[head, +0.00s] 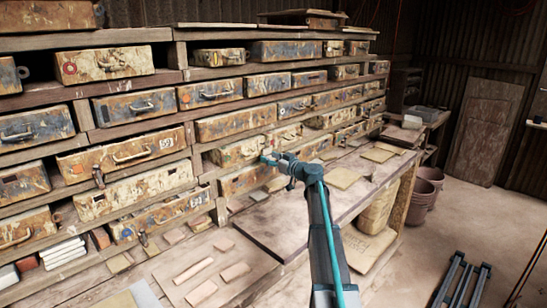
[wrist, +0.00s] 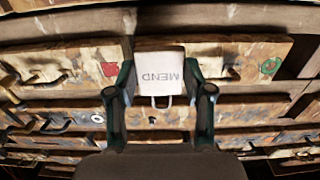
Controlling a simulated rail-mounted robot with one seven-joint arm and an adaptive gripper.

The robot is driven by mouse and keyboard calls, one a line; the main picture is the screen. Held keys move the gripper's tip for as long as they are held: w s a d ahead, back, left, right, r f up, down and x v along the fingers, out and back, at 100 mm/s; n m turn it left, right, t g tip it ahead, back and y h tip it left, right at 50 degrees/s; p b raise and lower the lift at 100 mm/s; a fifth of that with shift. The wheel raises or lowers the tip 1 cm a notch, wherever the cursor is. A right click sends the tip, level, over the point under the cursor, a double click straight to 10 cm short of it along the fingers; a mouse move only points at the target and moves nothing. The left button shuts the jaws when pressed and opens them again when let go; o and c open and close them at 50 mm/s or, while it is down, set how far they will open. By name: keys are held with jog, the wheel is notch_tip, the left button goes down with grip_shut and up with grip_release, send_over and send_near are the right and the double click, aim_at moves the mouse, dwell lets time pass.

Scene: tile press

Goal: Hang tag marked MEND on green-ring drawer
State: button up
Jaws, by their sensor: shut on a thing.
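In the wrist view a white tag (wrist: 160,72) with the word MEND, upside down in the picture, is between the fingers of my gripper (wrist: 159,88). A loop shows at the tag's lower edge. The fingers are shut on the tag. A worn drawer (wrist: 245,56) with a green ring mark at its right end is behind and to the right of the tag, and the tag hides part of its left side. In the head view my gripper (head: 273,159) is in front of the middle of the drawer rack; the tag is too small to make out there.
A drawer with a red mark (wrist: 60,65) is left of the tag in the wrist view. The wooden rack holds several rows of worn drawers (head: 105,63) with protruding handles. A workbench (head: 262,220) with loose tiles runs below my arm. Buckets (head: 425,193) stand on the floor at right.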

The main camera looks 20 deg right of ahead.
jog(key=shift+w+a+p, duration=0.2)
jog(key=shift+w+p, duration=0.4)
jog(key=shift+p, duration=0.3)
jog(key=shift+w+f+b, duration=0.2)
jog(key=shift+f+b, duration=0.15)
jog(key=shift+b, duration=0.2)
jog(key=shift+w+a+f+b, duration=0.1)
jog(key=shift+w+b, duration=0.05)
jog(key=shift+b, duration=0.25)
jog(key=shift+w+a+f+b, duration=0.15)
jog(key=shift+w+b, duration=0.1)
jog(key=shift+b, duration=1.05)
jog(key=o, duration=0.8)
jog(key=shift+o, duration=0.2)
